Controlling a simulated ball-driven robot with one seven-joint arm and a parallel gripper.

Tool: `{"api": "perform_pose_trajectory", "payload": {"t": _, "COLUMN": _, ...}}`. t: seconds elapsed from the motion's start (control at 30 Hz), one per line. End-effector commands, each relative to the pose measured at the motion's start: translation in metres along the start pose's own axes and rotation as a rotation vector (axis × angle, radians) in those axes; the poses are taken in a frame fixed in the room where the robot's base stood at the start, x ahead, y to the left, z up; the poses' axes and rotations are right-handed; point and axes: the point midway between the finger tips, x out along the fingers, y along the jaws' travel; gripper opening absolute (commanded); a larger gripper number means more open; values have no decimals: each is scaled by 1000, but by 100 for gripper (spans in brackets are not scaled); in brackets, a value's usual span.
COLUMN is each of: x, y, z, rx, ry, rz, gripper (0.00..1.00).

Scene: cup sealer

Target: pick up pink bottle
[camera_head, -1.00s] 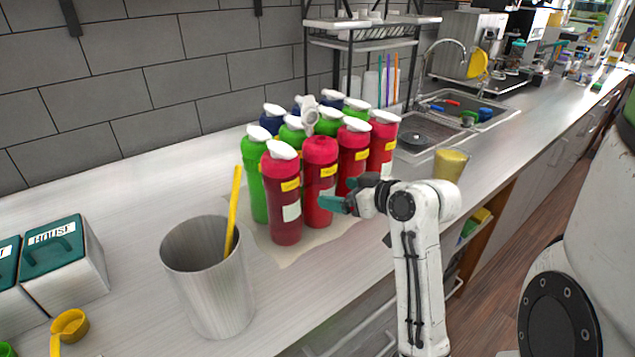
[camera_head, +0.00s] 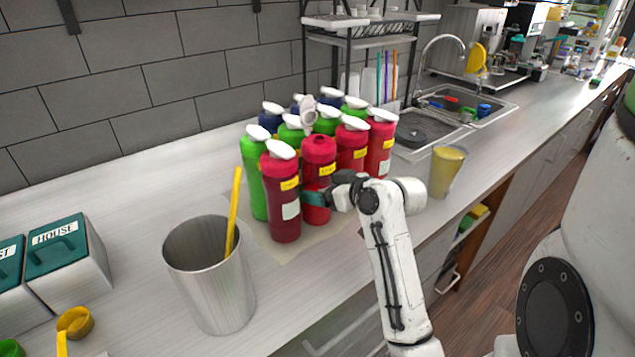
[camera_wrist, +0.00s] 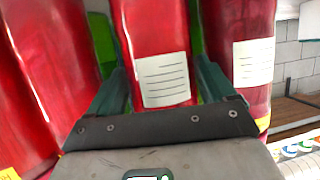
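Several pinkish-red bottles stand grouped on the counter. The one at my gripper (camera_head: 315,198) is a red-pink bottle (camera_head: 319,152) with a yellow tag and its white lid flipped up. My teal fingers are at its lower half. In the wrist view, this bottle (camera_wrist: 152,28), with a white lined label, stands upright between my two fingers (camera_wrist: 162,85). A narrow gap shows beside the right finger, so the gripper looks open around the bottle.
Green bottles (camera_head: 255,180) and dark blue ones stand behind and beside the red ones, tightly packed. A metal cup (camera_head: 210,280) with a yellow stick is at the front left. A yellow-filled cup (camera_head: 445,172) stands right of my arm. A sink (camera_head: 450,110) lies beyond.

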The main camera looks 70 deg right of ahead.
Motion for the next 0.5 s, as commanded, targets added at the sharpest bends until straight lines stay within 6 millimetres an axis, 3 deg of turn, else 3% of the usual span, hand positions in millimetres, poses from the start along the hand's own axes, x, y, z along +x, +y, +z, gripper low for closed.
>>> {"api": "perform_pose_trajectory", "payload": {"t": 0.07, "x": 0, "y": 0, "z": 0, "rx": 0, "ry": 0, "rz": 0, "gripper": 61}}
{"api": "perform_pose_trajectory", "payload": {"t": 0.4, "x": 0, "y": 0, "z": 0, "rx": 0, "ry": -1, "rz": 0, "gripper": 28}}
{"api": "perform_pose_trajectory", "payload": {"t": 0.5, "x": -1, "y": 0, "z": -1, "rx": -1, "ry": 3, "rz": 1, "gripper": 28}}
